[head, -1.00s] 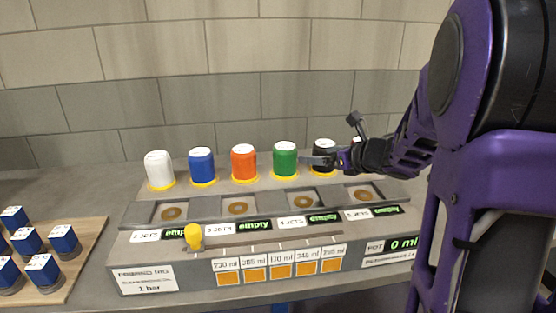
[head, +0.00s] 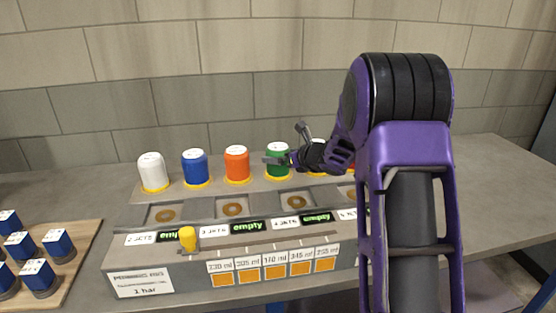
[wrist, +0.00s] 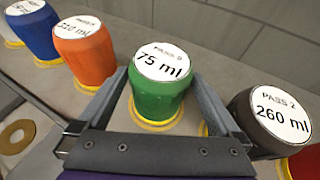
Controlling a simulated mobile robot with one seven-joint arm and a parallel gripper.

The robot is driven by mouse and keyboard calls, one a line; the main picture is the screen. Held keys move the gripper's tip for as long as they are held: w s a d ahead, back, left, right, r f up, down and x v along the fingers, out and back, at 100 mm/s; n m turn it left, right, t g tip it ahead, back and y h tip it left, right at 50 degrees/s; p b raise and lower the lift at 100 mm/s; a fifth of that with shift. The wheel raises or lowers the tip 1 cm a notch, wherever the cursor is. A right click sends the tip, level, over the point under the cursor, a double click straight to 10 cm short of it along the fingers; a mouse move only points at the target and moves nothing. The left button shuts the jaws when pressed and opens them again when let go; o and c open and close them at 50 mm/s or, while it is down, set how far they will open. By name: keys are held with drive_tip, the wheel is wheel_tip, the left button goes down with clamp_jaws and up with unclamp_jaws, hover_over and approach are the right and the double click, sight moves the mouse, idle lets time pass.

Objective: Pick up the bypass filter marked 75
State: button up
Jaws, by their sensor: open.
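The filter marked 75 ml is a green canister with a white top label, seen in the wrist view (wrist: 159,88) and the head view (head: 277,149). It stands upright on a yellow ring at the back of the grey rig. My gripper (wrist: 160,77) is open, with one finger on each side of the green canister. In the head view my gripper (head: 277,160) reaches in from the right and partly covers the canister's lower part. I cannot tell whether either finger touches it.
An orange canister (head: 236,161) stands left of the green one, then blue (head: 194,165) and white (head: 152,170). A black canister marked 260 ml (wrist: 268,124) stands close on the right. A yellow knob (head: 187,237) sits on the rig's front.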

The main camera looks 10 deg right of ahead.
drive_tip(key=shift+x, duration=0.85)
drive_tip(key=shift+c, duration=0.3)
